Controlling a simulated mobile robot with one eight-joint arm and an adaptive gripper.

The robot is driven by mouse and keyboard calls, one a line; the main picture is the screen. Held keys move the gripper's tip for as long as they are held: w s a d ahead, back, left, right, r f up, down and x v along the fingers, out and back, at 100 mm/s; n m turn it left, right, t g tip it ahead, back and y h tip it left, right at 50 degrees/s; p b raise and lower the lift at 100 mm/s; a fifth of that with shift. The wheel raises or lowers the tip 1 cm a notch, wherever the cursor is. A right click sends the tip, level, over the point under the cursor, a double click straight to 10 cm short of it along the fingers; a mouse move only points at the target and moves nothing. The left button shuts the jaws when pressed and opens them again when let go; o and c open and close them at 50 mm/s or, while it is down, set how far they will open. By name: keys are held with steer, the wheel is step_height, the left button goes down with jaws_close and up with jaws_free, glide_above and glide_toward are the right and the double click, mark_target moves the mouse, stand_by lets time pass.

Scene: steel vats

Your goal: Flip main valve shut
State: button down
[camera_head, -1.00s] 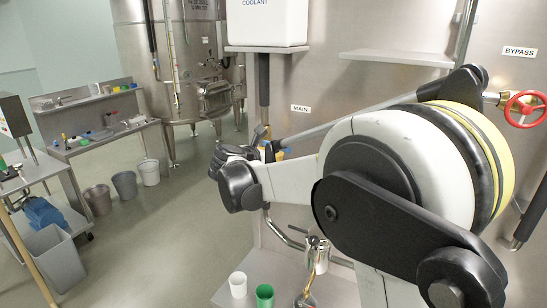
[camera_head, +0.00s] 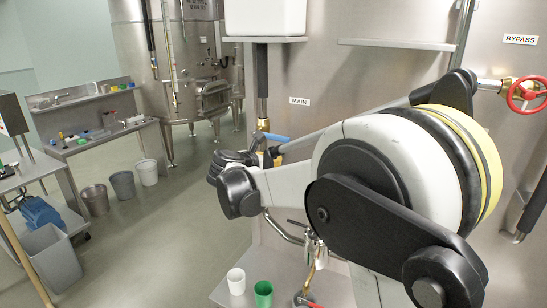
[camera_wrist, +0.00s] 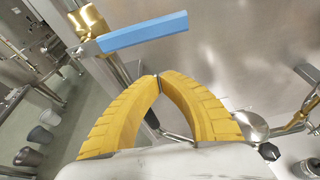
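The main valve has a brass body (camera_wrist: 87,20) and a flat blue lever (camera_wrist: 143,32) in the wrist view. The lever sticks out to the right, roughly across the pipe. In the head view the blue lever (camera_head: 277,138) shows just below the MAIN label (camera_head: 300,101), partly hidden by my arm. My gripper (camera_wrist: 159,82) has yellow fingers whose tips meet, with nothing seen between them. The tips are below the lever in the wrist view, and a gap shows between them. In the head view my gripper (camera_head: 276,157) is mostly hidden behind my wrist.
A red handwheel (camera_head: 526,93) is at the right under the BYPASS label (camera_head: 520,39). A white coolant tank (camera_head: 265,18) is above the main pipe. A white cup (camera_head: 236,281) and a green cup (camera_head: 263,293) stand on the low shelf. Open floor lies to the left.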

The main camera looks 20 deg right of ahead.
steer(key=p+v, duration=0.1)
steer(key=v, duration=0.9)
steer(key=shift+r, duration=0.1)
steer(key=s+d+f+m+g+y+b, duration=0.1)
steer(key=s+d+f+m+y+b, duration=0.2)
steer(key=s+f+m, duration=0.35)
steer(key=s+d+f+m+g+y+b, duration=0.1)
steer(key=s+d+f+m+g+b, duration=0.15)
steer(key=s+f+m+b, duration=0.45)
steer(key=s+a+f+m+y+b, duration=0.1)
steer(key=s+f+m+y+b, duration=0.2)
steer(key=s+f+m, duration=0.3)
steer(key=s+a+f+m+y+b, duration=0.2)
steer(key=s+f+m+b, duration=0.2)
steer(key=s+f, duration=0.5)
steer(key=s+m, duration=0.2)
steer(key=s, duration=0.1)
steer(key=shift+a+f+y, duration=0.2)
steer(key=shift+a+y, duration=0.15)
steer(key=shift+y, duration=0.05)
steer(key=shift+m, duration=0.25)
